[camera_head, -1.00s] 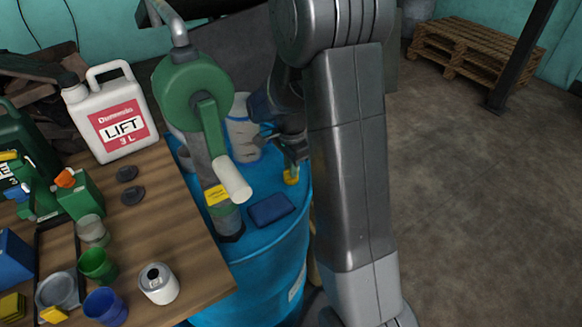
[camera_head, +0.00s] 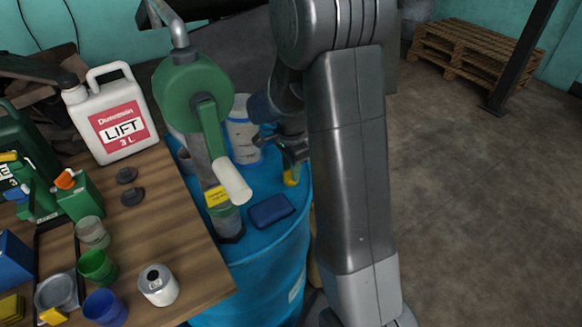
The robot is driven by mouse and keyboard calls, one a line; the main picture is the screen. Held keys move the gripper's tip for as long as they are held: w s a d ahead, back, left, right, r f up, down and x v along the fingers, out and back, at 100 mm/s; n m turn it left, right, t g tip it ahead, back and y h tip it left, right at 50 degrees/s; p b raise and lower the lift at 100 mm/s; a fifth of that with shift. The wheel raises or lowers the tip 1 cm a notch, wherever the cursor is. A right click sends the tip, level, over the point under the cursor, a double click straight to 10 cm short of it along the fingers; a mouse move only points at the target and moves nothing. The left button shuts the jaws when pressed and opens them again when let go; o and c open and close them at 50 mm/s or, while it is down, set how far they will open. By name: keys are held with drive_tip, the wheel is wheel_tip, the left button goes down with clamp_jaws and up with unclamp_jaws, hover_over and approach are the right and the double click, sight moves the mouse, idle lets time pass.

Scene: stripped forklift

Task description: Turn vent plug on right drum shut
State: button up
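The blue drum (camera_head: 262,253) stands right of the wooden bench, with a green rotary hand pump (camera_head: 199,88) on its top. A small yellow plug (camera_head: 291,177) sits on the drum top toward the right, partly hidden by my gripper. My gripper (camera_head: 291,163) is directly over the yellow plug, its fingers pointing down at it. The fingers are small and dark here, and I cannot tell whether they are closed on the plug. My own arm covers the area to the right of the drum.
A dark blue pad (camera_head: 271,210) lies on the drum top in front of the plug. A white canister (camera_head: 110,120), cups and a small white can (camera_head: 158,285) stand on the bench (camera_head: 178,219). A pallet (camera_head: 475,52) lies on the open floor at the right.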

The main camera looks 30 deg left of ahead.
wheel_tip(320, 180, up, 14)
idle(0.6)
drive_tip(key=shift+f, duration=0.1)
wheel_tip(320, 180, down, 14)
drive_tip(key=shift+r, duration=0.1)
idle(0.6)
